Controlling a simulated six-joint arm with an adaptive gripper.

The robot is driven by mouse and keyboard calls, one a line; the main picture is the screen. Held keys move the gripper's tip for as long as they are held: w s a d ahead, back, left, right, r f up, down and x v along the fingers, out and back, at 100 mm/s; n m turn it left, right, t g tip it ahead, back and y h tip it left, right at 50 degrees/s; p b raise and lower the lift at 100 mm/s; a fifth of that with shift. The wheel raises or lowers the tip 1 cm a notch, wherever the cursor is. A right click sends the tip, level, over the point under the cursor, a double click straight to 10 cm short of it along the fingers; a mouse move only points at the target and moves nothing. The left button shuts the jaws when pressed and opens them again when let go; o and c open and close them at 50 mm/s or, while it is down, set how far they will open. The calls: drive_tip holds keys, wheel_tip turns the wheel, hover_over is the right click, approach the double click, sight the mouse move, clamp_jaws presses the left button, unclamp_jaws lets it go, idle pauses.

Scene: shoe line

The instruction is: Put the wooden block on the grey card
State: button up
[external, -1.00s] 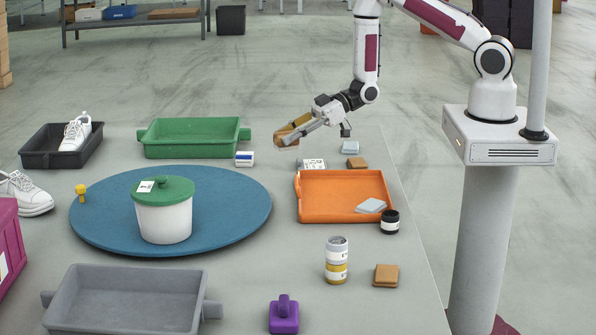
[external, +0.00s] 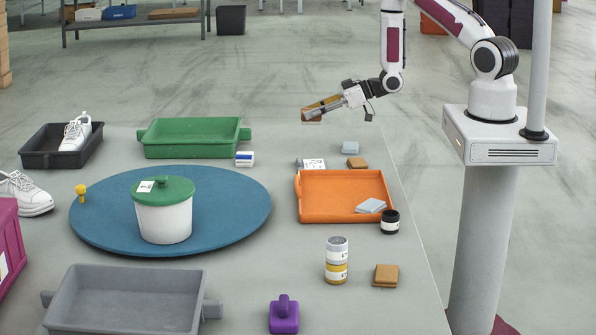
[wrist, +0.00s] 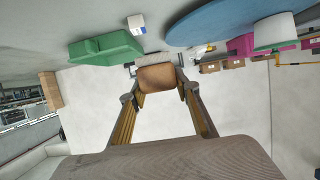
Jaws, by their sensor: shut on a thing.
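My gripper (external: 322,106) is shut on the wooden block (external: 312,116), a brown piece held in the air above the far edge of the table. In the wrist view the block (wrist: 157,76) sits between the two fingertips. A flat pale blue-grey card (external: 350,147) lies on the table behind the orange tray, below and to the right of the gripper. Similar pale grey pieces (external: 370,206) lie in the orange tray's right part. I cannot tell which of these is the grey card.
An orange tray (external: 325,214), a small brown piece (external: 357,162) and a white printed item (external: 312,164) are near the card. A green bin (external: 190,150), a blue round mat (external: 100,222) with a lidded pot (external: 164,222), a black-lidded jar (external: 390,222) and a grey bin (external: 125,300) stand around.

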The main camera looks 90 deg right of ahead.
hover_over(314, 168)
drive_tip(key=shift+w+d+f, duration=0.1)
drive_tip(key=shift+d+f, duration=0.05)
drive_tip(key=shift+f, duration=2.35)
drive_tip(key=shift+f, duration=2.9)
drive_tip(key=shift+f, duration=0.1)
drive_tip(key=shift+f, duration=2)
drive_tip(key=shift+f, duration=0.1)
drive_tip(key=o, duration=1.1)
